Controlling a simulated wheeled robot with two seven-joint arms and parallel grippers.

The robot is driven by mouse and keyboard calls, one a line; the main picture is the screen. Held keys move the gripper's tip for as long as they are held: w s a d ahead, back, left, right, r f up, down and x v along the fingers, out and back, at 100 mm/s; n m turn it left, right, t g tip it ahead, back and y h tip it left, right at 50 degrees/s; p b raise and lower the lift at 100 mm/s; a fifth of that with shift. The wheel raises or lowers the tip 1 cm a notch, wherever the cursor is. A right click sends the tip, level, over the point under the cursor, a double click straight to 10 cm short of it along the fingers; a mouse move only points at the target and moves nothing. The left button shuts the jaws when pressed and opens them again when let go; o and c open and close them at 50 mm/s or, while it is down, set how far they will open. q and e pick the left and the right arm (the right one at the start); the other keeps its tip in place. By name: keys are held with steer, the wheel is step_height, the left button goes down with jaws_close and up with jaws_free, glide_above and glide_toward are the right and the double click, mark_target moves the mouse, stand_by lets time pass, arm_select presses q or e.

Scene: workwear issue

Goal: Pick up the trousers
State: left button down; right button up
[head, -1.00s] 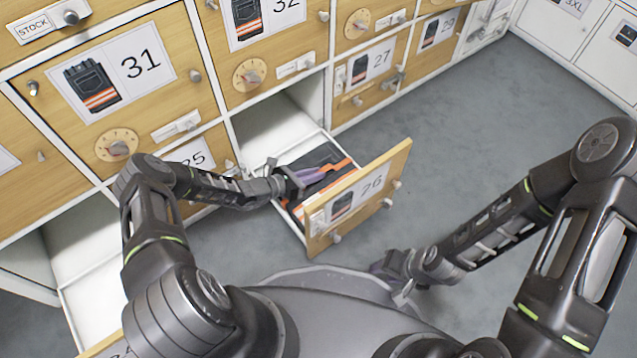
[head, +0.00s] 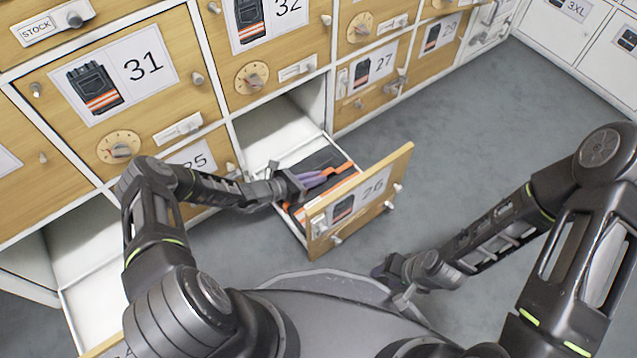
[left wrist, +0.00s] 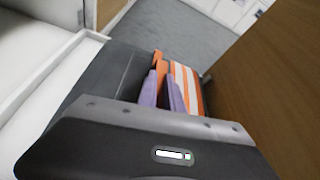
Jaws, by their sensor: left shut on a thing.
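The trousers (head: 319,159) are dark with orange and pale bands and lie folded in open drawer 26 (head: 375,205). In the left wrist view their dark cloth (left wrist: 108,75) and striped part (left wrist: 188,88) show beside the fingers. My left gripper (head: 318,179) reaches into the drawer from the left, its purple fingers shut on the trousers' cloth. The fingers also show in the left wrist view (left wrist: 163,88). The trousers still lie within the drawer. My right gripper (head: 388,276) hangs low, in front of the drawer; its finger gap is unclear.
The drawer's wooden front, labelled 26, stands close to the right of my left gripper. Closed locker 31 (head: 150,125) and locker 27 (head: 375,70) flank the open compartment (head: 275,130). The grey floor (head: 460,130) to the right is clear.

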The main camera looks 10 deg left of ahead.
arm_select(q)
step_height(320, 180, up, 9)
steer(key=p, duration=0.4)
steer(key=shift+r+p, duration=0.15)
steer(key=shift+p, duration=0.25)
steer(key=shift+r, duration=0.45)
